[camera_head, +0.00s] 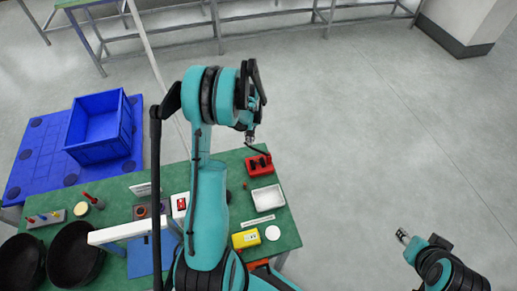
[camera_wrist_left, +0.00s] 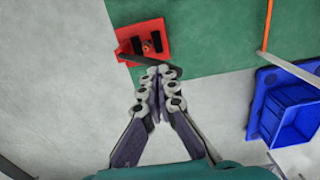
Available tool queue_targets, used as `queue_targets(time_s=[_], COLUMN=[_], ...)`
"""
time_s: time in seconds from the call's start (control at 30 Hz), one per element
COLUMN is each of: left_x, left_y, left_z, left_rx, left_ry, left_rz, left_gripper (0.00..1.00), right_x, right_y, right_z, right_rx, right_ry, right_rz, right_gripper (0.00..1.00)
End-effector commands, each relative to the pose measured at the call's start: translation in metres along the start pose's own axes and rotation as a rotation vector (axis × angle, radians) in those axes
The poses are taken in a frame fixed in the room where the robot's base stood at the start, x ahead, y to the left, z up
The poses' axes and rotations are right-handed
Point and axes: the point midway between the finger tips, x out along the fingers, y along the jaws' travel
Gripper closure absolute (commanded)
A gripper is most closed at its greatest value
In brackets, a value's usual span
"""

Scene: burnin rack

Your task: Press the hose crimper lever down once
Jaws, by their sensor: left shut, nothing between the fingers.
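The hose crimper (camera_head: 258,165) is a red block on the right part of the green table, by its far edge. It also shows at the top of the left wrist view (camera_wrist_left: 155,30), with black parts on top. Its dark lever (camera_wrist_left: 130,58) sticks out over the table edge towards my left gripper. My left gripper (camera_head: 250,138) is shut and empty, just beyond the crimper. In the wrist view its fingertips (camera_wrist_left: 158,72) are close to the lever; I cannot tell whether they touch. My right gripper (camera_head: 402,236) is over the floor at right, too small to judge.
The green table (camera_head: 285,222) also holds a white tray (camera_head: 267,198), a yellow box (camera_head: 245,239), a white disc (camera_head: 272,233) and black bowls (camera_head: 70,255). A blue crate (camera_head: 98,128) stands on a blue pallet at left. Floor on the right is clear.

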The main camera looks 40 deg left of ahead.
Motion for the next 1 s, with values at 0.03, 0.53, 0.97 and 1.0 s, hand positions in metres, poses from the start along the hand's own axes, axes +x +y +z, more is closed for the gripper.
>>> queue_targets(time_s=[0.03,0.53,0.97,1.0], left_x=[0.000,0.004,0.021,0.023], left_y=[0.000,0.000,0.000,0.000], left_z=[0.000,0.000,0.000,0.000], left_rx=[0.000,0.000,0.000,0.000], left_ry=[0.000,0.000,0.000,0.000], left_rz=[0.000,0.000,0.000,0.000], left_gripper=[1.00,1.00,1.00,1.00], right_x=[0.000,0.004,0.019,0.021], right_y=[0.000,0.000,0.000,0.000], right_z=[0.000,0.003,0.014,0.015], right_rx=[0.000,0.000,0.000,0.000], right_ry=[0.000,0.000,0.000,0.000], right_rz=[0.000,0.000,0.000,0.000], right_gripper=[0.60,0.60,0.60,0.60])
